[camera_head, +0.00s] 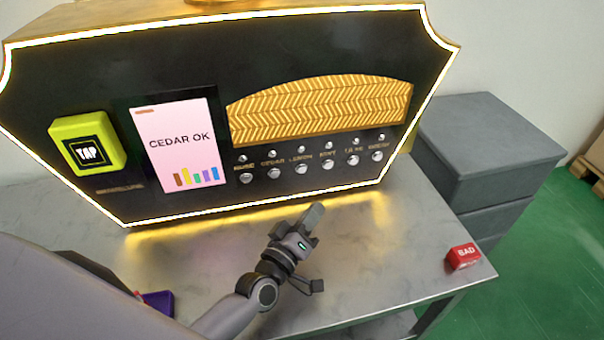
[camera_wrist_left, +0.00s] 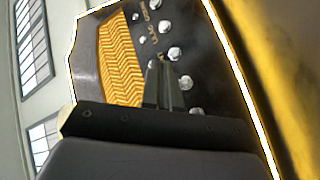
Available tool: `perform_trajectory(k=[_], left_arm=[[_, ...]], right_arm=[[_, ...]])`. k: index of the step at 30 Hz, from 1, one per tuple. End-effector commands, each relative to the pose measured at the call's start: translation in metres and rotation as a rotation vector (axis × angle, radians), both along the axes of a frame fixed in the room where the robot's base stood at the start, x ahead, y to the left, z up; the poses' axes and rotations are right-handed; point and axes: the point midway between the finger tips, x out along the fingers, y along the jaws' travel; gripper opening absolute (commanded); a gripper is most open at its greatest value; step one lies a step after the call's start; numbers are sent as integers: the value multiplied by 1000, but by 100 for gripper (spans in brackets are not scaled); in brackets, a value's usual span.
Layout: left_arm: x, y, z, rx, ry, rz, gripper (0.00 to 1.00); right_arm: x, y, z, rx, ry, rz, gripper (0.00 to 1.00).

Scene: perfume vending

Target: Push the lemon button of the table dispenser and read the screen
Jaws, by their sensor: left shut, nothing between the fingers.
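The black table dispenser (camera_head: 200,70) with a glowing edge stands on the metal table. Its pink screen (camera_head: 175,125) reads "CEDAR OK" above small coloured bars. A row of round silver buttons runs under the gold panel; the lemon button (camera_head: 302,169) is third from the left, under a small label. My left gripper (camera_head: 316,212) is shut and empty, in front of and below the button row, apart from it in the head view. In the left wrist view, the shut fingers (camera_wrist_left: 164,82) point at the panel among several silver buttons; contact cannot be told. My right gripper is not in view.
A yellow-green TAP reader (camera_head: 87,143) is on the dispenser's left. A red block marked "BAD" (camera_head: 463,256) lies at the table's right edge. A purple object (camera_head: 158,303) is partly hidden by my arm. A grey cabinet (camera_head: 480,150) stands right.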

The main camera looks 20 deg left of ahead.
Motion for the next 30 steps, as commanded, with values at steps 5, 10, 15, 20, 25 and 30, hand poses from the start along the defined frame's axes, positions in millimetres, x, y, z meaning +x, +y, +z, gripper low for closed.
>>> perform_trajectory(k=[5,10,15,20,25,30], left_arm=[[0,0,0,1,0,-1,0],[3,3,0,3,0,-1,0],[18,13,-2,4,-2,-1,0],[37,28,-3,5,-1,-1,0],[54,41,-2,6,0,-2,0],[65,50,-1,4,1,-1,0]], right_arm=[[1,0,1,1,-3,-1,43],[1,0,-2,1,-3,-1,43],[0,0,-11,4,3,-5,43],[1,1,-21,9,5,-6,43],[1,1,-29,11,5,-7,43],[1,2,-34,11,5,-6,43]])
